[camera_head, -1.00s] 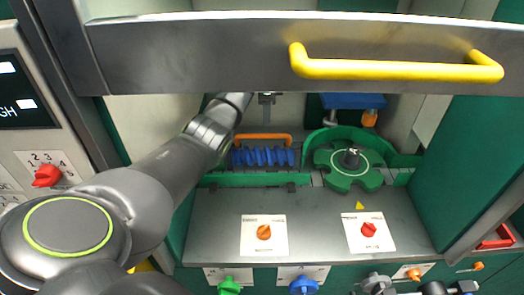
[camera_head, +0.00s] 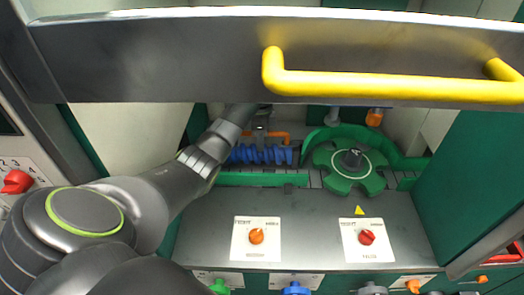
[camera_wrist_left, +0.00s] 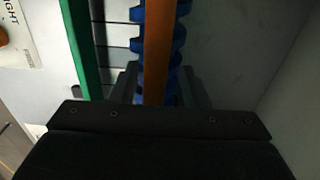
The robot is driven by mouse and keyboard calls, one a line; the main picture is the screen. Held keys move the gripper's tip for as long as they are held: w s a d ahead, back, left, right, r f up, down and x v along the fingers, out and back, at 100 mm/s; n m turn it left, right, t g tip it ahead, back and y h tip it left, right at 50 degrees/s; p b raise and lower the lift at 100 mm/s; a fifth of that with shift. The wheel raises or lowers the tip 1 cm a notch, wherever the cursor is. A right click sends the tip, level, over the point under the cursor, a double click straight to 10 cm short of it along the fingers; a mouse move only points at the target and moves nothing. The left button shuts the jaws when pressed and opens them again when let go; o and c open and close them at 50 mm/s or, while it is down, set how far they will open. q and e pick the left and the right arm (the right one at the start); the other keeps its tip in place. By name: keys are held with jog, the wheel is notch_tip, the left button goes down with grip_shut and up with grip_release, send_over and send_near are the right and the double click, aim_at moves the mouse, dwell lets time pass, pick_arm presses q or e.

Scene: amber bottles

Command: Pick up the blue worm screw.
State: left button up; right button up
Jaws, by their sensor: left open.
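The blue worm screw (camera_head: 262,155) lies horizontally in the machine, behind a green rail (camera_head: 250,180). An orange bar (camera_head: 275,137) runs along its far side in the head view. In the left wrist view the blue worm screw (camera_wrist_left: 183,38) is partly covered by the orange bar (camera_wrist_left: 157,50), which passes in front of it. My left gripper (camera_head: 260,132) reaches in from the left, over the bar and the screw. In the left wrist view its open dark fingers (camera_wrist_left: 160,86) are on either side of the bar and screw; contact cannot be told. My right gripper is out of view.
A steel beam with a yellow handle (camera_head: 390,87) crosses the front above the opening. A green star wheel (camera_head: 348,172) stands right of the screw. A green panel (camera_head: 470,180) bounds the right side. The front plate with orange and red knobs is clear.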

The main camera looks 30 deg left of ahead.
pick_arm(q)
jog(key=shift+s+d+r, duration=0.1)
jog(key=shift+s+r, duration=0.1)
jog(key=shift+s, duration=0.05)
jog(key=shift+c, duration=0.4)
jog(key=shift+s+r, duration=0.1)
jog(key=shift+s, duration=0.05)
jog(key=shift+c, duration=1.3)
grip_shut()
